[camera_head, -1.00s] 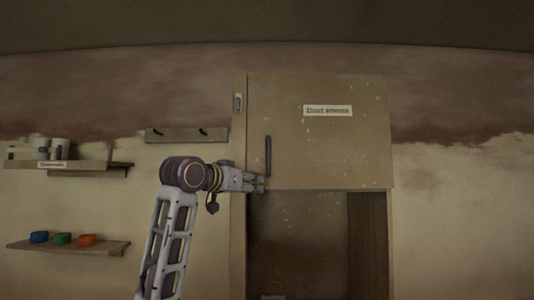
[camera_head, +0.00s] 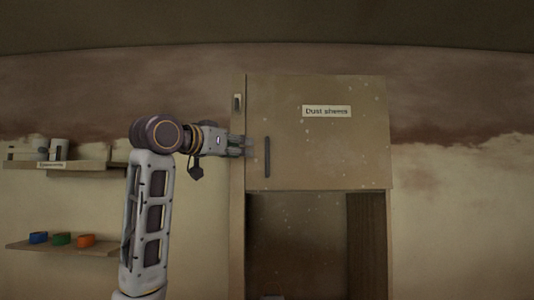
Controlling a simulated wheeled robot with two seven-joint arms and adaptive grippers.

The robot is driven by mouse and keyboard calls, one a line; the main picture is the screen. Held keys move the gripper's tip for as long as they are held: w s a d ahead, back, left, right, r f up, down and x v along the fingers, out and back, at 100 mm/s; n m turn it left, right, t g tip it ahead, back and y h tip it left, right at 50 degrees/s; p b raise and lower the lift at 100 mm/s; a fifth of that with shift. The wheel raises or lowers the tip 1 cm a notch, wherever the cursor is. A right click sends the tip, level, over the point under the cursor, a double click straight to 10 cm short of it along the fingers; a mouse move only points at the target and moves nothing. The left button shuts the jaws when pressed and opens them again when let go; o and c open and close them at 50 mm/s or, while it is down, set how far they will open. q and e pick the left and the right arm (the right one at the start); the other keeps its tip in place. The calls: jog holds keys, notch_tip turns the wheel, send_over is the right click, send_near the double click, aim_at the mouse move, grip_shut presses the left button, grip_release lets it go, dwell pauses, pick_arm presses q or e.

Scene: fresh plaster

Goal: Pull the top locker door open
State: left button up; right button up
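The top locker door (camera_head: 330,150) is a tan panel with a white label (camera_head: 327,111) that reads "Dust sheets". It looks shut. A dark vertical handle (camera_head: 267,157) is near its left edge. My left gripper (camera_head: 248,146) points right, just left of the handle, with its fingertips over the locker's left edge. A small gap shows between the fingertips and the handle. The fingers appear apart with nothing between them. My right gripper is not in view.
Below the door is an open, dark compartment (camera_head: 300,240). To the left are an upper shelf (camera_head: 85,166) with white containers and a lower shelf (camera_head: 60,246) with blue, green and orange items. The wall right of the locker is clear.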

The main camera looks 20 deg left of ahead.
aim_at(266, 152)
pick_arm(q)
jog(key=p+x, duration=0.4)
jog(key=x, duration=0.9)
jog(key=shift+w+f+p, duration=0.1)
jog(key=shift+w+p, duration=0.2)
jog(key=shift+c, duration=0.4)
grip_shut()
